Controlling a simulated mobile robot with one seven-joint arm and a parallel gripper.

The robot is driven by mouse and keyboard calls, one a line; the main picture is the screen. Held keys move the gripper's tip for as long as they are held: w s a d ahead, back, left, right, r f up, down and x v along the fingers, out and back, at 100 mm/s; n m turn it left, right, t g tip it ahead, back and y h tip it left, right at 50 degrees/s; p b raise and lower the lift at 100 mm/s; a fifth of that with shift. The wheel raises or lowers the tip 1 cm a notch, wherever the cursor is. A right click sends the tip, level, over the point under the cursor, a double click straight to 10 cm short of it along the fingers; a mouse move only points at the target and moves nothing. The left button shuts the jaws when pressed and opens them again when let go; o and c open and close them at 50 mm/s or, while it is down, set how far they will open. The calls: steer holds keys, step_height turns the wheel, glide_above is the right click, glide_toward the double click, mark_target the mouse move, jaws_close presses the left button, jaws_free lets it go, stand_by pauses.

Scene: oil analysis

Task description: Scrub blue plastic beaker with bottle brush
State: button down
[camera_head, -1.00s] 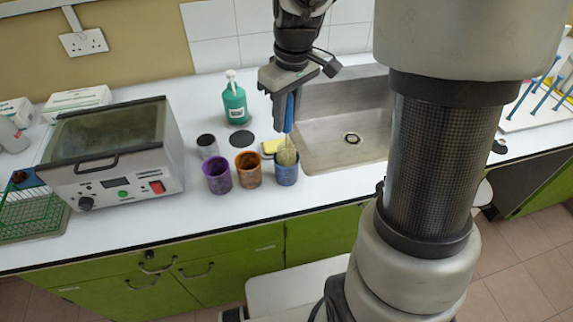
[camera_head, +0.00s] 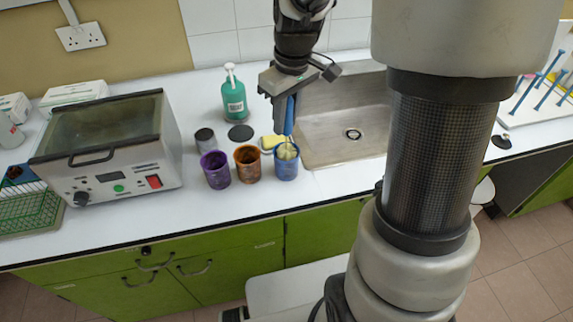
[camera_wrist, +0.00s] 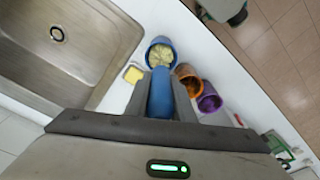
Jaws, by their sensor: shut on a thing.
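My gripper (camera_head: 283,106) is shut on the blue handle of the bottle brush (camera_head: 289,116) and holds it upright above the counter. The handle also shows between the fingers in the wrist view (camera_wrist: 161,95). The pale bristle head (camera_head: 288,151) is inside the mouth of the blue plastic beaker (camera_head: 286,169). The blue beaker stands upright at the right end of a row of three, and its rim shows around the bristles in the wrist view (camera_wrist: 150,61). The lower part of the bristles is hidden by the beaker wall.
An orange beaker (camera_head: 247,167) and a purple beaker (camera_head: 215,173) stand to the left. A yellow sponge (camera_head: 269,143) lies behind the blue beaker. The steel sink (camera_head: 340,142) is at its right. A green bottle (camera_head: 234,100) and a heating bath (camera_head: 108,160) stand further left.

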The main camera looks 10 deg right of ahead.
steer(key=shift+r+p, duration=1.3)
steer(key=shift+r, duration=0.45)
steer(key=shift+f+b, duration=1.25)
steer(key=shift+f, duration=0.5)
steer(key=shift+r+p, duration=1.35)
steer(key=shift+r, duration=0.4)
steer(key=shift+f, duration=0.15)
steer(key=shift+f+b, duration=1.25)
steer(key=shift+f, duration=0.35)
steer(key=shift+r, duration=0.1)
